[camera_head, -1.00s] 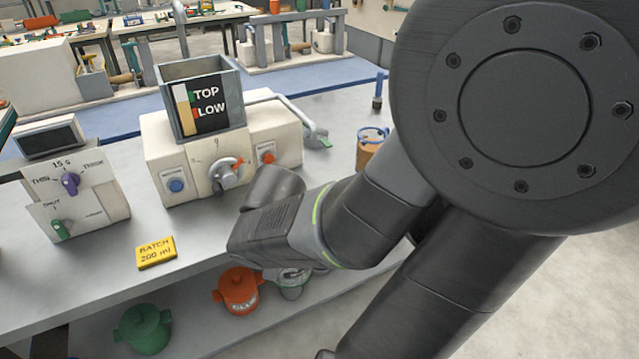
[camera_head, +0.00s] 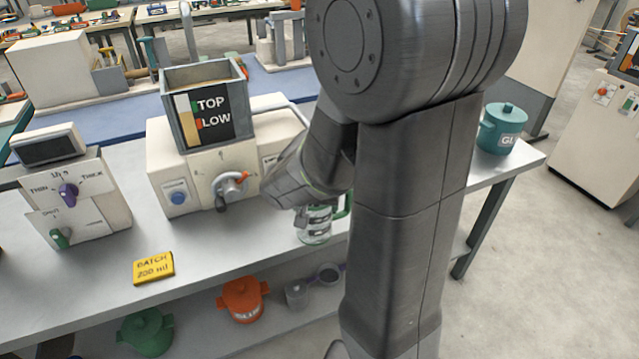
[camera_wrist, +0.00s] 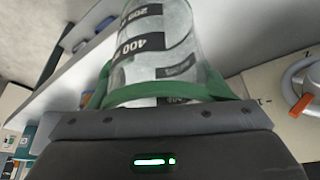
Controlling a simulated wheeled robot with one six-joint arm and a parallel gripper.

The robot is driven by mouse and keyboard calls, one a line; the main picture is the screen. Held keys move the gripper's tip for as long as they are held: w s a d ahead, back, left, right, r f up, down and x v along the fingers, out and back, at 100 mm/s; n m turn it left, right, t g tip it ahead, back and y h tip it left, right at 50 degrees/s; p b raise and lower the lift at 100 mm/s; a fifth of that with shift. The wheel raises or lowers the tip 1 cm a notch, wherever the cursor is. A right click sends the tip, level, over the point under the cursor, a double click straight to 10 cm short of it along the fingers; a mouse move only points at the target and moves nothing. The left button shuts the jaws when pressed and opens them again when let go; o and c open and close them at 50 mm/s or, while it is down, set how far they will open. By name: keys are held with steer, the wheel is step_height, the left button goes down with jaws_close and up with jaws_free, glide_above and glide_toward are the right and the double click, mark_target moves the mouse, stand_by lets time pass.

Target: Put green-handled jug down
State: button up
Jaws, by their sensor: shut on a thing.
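The green-handled jug (camera_head: 316,230) is clear with dark markings. In the head view it looks about upright over the front part of the bench, right of the winder's dial; I cannot tell whether its base touches the bench. My gripper (camera_head: 305,212) is shut on it, partly hidden by my arm. In the wrist view the clear jug body (camera_wrist: 155,50) with its "400" marking stands beyond my gripper (camera_wrist: 160,115), with green handle parts just past the jaws. The exact grip is hidden.
The bench (camera_head: 230,235) has clear space left of the jug, near a yellow batch card (camera_head: 154,267). The machine with the "TOP/LOW" hopper (camera_head: 205,103) stands behind. A teal pot (camera_head: 502,128) is at the right end. An orange pot (camera_head: 243,299) and small vessels sit on the lower shelf.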

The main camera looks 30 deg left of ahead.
steer(key=w, duration=0.2)
steer(key=w+a+f+p, duration=0.1)
steer(key=w, duration=0.1)
steer(key=w+a, duration=0.1)
steer(key=w, duration=0.1)
steer(key=shift+w+a+f+p, duration=0.2)
steer(key=shift+w+f+p, duration=0.05)
steer(key=shift+w+p, duration=0.1)
steer(key=shift+s, duration=0.1)
steer(key=shift+f, duration=0.2)
steer(key=o, duration=1)
steer(key=shift+r, duration=0.1)
steer(key=shift+r, duration=0.1)
